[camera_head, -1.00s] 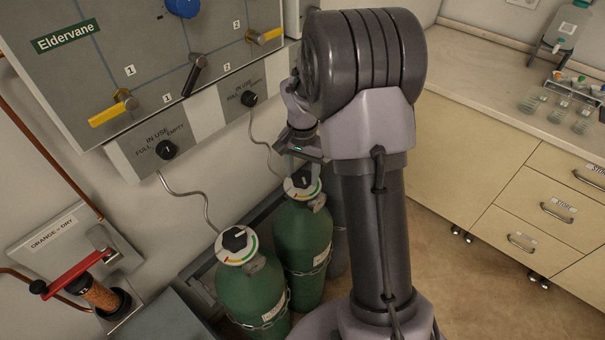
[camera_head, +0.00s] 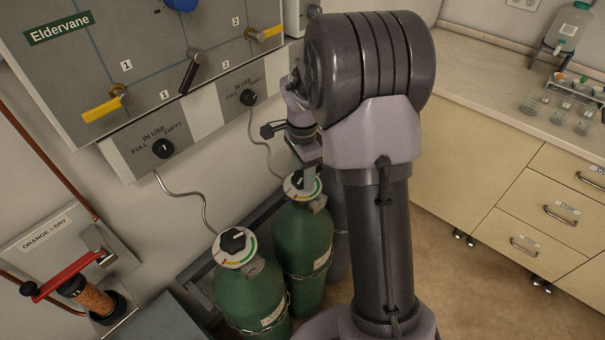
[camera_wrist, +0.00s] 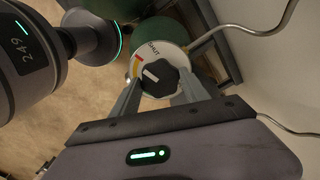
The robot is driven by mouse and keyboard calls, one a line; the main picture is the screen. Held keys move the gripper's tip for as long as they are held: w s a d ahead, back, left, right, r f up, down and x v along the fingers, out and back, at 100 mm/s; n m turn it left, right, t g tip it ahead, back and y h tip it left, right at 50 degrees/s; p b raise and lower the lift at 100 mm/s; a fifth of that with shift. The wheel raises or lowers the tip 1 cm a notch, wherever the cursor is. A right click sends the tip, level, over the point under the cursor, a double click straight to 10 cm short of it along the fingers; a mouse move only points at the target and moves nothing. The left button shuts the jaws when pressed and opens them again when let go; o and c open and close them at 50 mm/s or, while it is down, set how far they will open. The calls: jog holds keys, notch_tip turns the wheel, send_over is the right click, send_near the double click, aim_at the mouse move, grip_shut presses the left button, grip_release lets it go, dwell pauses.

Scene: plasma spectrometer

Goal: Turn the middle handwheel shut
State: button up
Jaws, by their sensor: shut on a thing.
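The middle green cylinder (camera_head: 304,240) stands with a black handwheel (camera_head: 299,182) on a white dial with a coloured arc. In the wrist view this handwheel (camera_wrist: 161,78) sits between the fingers of my gripper (camera_wrist: 160,84), which is shut on it. The dial (camera_wrist: 153,46) carries the word SHUT at its top edge there. A white pointer line on the handwheel slants toward the upper left, short of that word. In the head view my gripper (camera_head: 306,170) comes down on the handwheel from above; my arm hides part of it.
A second green cylinder (camera_head: 250,295) with its own handwheel (camera_head: 234,240) stands nearer, at left. A grey cylinder (camera_head: 338,245) is partly hidden behind my arm. A wall panel (camera_head: 110,70) with valves and knobs hangs above. Drawers (camera_head: 500,200) stand at right, with open floor before them.

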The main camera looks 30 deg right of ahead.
aim_at(302, 177)
dwell(0.4)
jog(key=o, duration=1.4)
jog(key=shift+c, duration=0.2)
jog(key=shift+r, duration=0.1)
notch_tip(302, 177, up, 17)
jog(key=p, duration=0.6)
jog(key=shift+r, duration=0.15)
